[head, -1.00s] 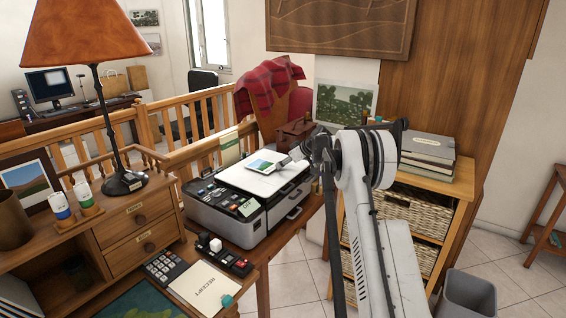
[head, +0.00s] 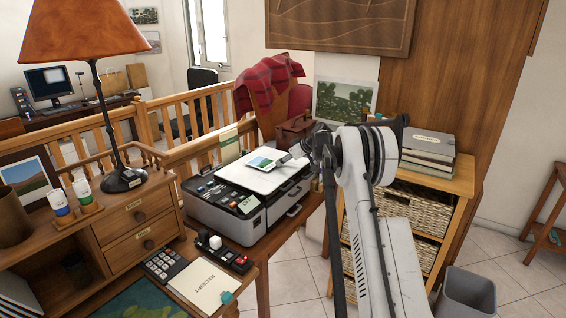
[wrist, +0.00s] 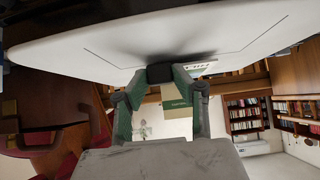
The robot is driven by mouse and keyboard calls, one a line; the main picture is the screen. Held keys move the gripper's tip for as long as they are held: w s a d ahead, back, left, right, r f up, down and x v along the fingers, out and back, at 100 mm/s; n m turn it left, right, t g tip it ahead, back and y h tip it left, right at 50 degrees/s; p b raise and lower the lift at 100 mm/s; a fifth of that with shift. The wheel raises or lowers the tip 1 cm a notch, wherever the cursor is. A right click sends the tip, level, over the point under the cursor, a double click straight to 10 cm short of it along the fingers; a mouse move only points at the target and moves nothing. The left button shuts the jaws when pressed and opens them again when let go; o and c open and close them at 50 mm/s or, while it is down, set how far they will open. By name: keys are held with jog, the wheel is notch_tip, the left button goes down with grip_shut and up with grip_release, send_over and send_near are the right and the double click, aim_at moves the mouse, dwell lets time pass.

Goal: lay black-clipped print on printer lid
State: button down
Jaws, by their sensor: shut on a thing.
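The print (head: 262,163), a small picture with blue, white and green areas, is over the white printer lid (head: 268,178). It looks flat on the lid or just above it; I cannot tell if it touches. My gripper (head: 290,158) is at the print's right end, over the lid. In the wrist view my gripper (wrist: 160,85) is shut on the black clip (wrist: 160,73), with a finger on each side. A sliver of the print (wrist: 200,67) shows beyond the clip, close to the white lid (wrist: 110,45). The clip is hard to make out in the head view.
The printer's control panel (head: 226,196) faces the front left. A brown box (head: 294,132) stands behind the lid, and a lamp (head: 123,182) stands on the drawer unit at left. A calculator (head: 163,265) and receipt folder (head: 205,287) lie in front.

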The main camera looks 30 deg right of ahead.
jog(key=shift+f+b, duration=0.5)
jog(key=shift+f, duration=0.05)
jog(key=c, duration=1.1)
grip_release()
jog(key=shift+r, duration=0.15)
jog(key=shift+r+p, duration=1.15)
jog(key=shift+r, duration=2.3)
